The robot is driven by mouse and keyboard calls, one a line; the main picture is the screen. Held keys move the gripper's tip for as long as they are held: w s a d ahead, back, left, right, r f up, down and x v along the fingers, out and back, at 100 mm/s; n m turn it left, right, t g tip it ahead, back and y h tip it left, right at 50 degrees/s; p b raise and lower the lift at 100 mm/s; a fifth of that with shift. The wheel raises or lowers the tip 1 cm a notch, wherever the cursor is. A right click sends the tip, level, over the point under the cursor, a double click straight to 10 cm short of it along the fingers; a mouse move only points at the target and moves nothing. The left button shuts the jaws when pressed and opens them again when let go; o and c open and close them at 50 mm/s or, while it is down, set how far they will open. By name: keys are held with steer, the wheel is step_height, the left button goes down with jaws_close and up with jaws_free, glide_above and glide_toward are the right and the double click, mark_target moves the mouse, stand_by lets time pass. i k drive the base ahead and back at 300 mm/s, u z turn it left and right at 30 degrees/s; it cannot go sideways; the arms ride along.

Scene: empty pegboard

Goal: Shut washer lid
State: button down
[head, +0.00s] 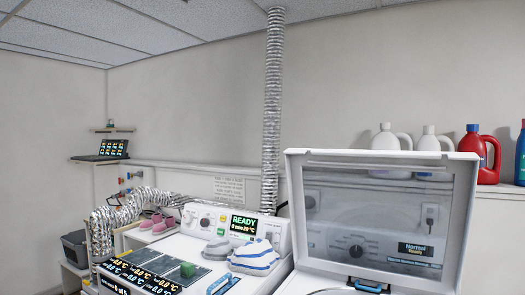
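The washer lid (380,215) stands raised at the right, nearly upright, with a white frame and a see-through panel. Through the panel I see a control panel with a dark dial and a small display reading "Normal". A blue handle-like part (368,285) shows at the lid's lower edge. Only a sliver of the white washer top shows below the lid; the tub opening is cut off by the picture's bottom edge. My gripper is not in view.
To the left stands a second white machine with a "READY" display (243,223). Bottles, including a red one (479,153), stand behind the lid. A silver duct (271,120) rises behind.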

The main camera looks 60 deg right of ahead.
mark_target(464, 166)
steer(key=u, duration=0.1)
steer(key=k, duration=2.4)
steer(key=z, duration=2.35)
steer(key=i, duration=1)
steer(key=z, duration=0.05)
